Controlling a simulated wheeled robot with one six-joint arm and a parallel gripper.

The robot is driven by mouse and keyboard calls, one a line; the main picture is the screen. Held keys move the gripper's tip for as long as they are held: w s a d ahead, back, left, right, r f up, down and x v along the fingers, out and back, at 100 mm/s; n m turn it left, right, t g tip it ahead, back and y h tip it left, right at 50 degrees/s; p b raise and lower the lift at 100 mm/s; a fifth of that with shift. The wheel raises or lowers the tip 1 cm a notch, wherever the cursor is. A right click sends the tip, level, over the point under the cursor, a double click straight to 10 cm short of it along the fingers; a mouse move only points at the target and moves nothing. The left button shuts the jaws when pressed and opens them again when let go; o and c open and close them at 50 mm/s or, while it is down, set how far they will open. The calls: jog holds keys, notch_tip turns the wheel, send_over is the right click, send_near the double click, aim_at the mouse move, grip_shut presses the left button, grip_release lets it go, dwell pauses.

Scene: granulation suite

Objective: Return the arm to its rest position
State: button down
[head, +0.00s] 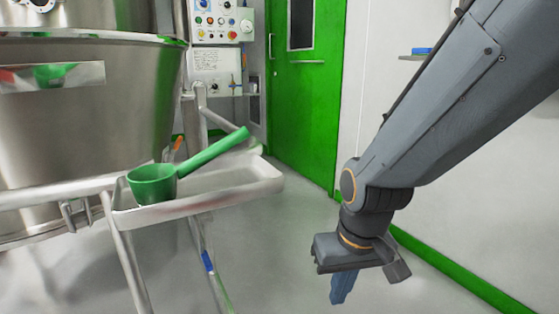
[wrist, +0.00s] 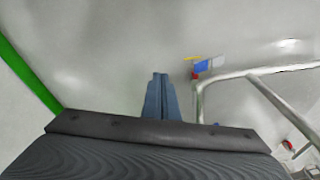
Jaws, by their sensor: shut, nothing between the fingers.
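My gripper (head: 341,287) hangs from my grey arm at the right of the head view, pointing down over bare floor. Its blue fingers are shut with nothing between them. In the wrist view the closed fingers of my gripper (wrist: 160,85) show at the middle, above the pale floor. The gripper is apart from the tray and touches nothing that I can see.
A green scoop (head: 155,184) rests in a pale tray (head: 265,180) on a metal frame, left of my gripper. A large steel vessel (head: 90,120) fills the left. A green door (head: 305,110) and white wall stand behind. The floor between is clear.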

jog(key=s+a+r+n+g+y+p, duration=0.15)
jog(key=s+a+r+n+p, duration=0.4)
jog(key=s+a+r, duration=0.8)
jog(key=d+r+m+h+p, duration=0.1)
jog(key=d+r+m+p, duration=0.2)
jog(key=d+r+p, duration=0.7)
jog(key=s+d+r+m+h+p, duration=0.1)
jog(key=d+r+m+p, duration=0.3)
jog(key=d+r+p, duration=0.7)
notch_tip(320, 180, up, 6)
jog(key=p, duration=1.6)
jog(key=shift+d+f, duration=0.2)
jog(key=shift+d, duration=0.1)
jog(key=shift+s+m+g, duration=0.1)
jog(key=shift+m+g, duration=0.15)
